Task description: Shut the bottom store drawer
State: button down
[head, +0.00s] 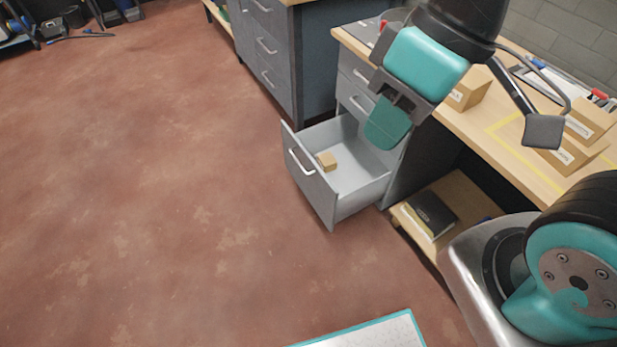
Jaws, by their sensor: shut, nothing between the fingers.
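The bottom store drawer (312,178) stands pulled well out of the grey drawer unit under the wooden workbench. Its front has a pale bar handle (300,162) and faces left. A small tan box (327,161) lies inside it near the front. My gripper (385,135), with teal and dark parts, is above the drawer's rear right part in the picture, and looks apart from it. Its fingers are shut and empty. It hides part of the drawer unit and the drawer's back end.
The upper drawers (355,88) of the unit look shut. A second grey cabinet (268,50) stands behind. Cardboard boxes (470,90) and tools lie on the workbench (500,135). A low shelf (455,190) holds a black item (430,213). The reddish floor (140,190) left of the drawer is clear.

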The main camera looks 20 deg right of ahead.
aim_at(362, 175)
jog(key=u, duration=0.45)
jog(key=i, duration=0.8)
jog(key=u, duration=0.5)
